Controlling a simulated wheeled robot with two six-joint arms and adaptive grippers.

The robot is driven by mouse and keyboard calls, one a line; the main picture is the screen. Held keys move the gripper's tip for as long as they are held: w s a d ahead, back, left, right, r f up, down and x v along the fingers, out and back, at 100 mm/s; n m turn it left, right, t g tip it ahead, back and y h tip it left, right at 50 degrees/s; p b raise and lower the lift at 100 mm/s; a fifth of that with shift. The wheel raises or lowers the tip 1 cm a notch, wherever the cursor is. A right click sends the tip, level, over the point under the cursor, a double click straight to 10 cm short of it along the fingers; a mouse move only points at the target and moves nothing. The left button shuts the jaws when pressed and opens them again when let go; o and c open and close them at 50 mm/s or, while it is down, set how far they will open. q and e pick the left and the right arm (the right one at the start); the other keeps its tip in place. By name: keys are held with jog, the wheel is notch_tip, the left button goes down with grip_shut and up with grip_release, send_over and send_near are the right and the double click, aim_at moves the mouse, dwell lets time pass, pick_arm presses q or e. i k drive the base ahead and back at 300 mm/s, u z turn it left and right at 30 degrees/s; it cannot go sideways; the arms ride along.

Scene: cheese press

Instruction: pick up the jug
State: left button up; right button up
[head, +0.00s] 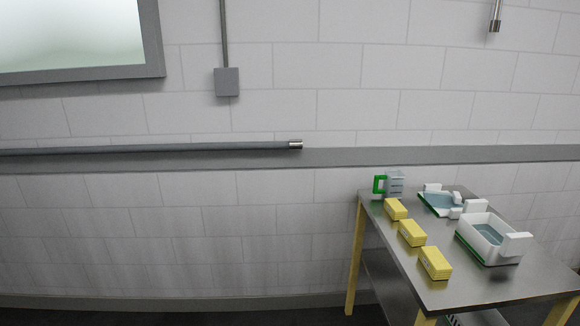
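The jug (396,184) is a small grey, see-through-looking vessel with a green handle on its left side. It stands upright at the far left corner of the steel table (468,284), in the right part of the head view. Neither of my grippers shows in the head view, so nothing is seen near the jug.
Several yellow blocks (411,233) lie in a row along the table's left edge, in front of the jug. A white tub (487,239) and a white and green tray-like piece (440,201) sit to their right. A wall with a rail (150,150) stands behind.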

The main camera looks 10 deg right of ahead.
aim_at(393, 179)
jog(key=i, duration=2.8)
jog(key=z, duration=0.7)
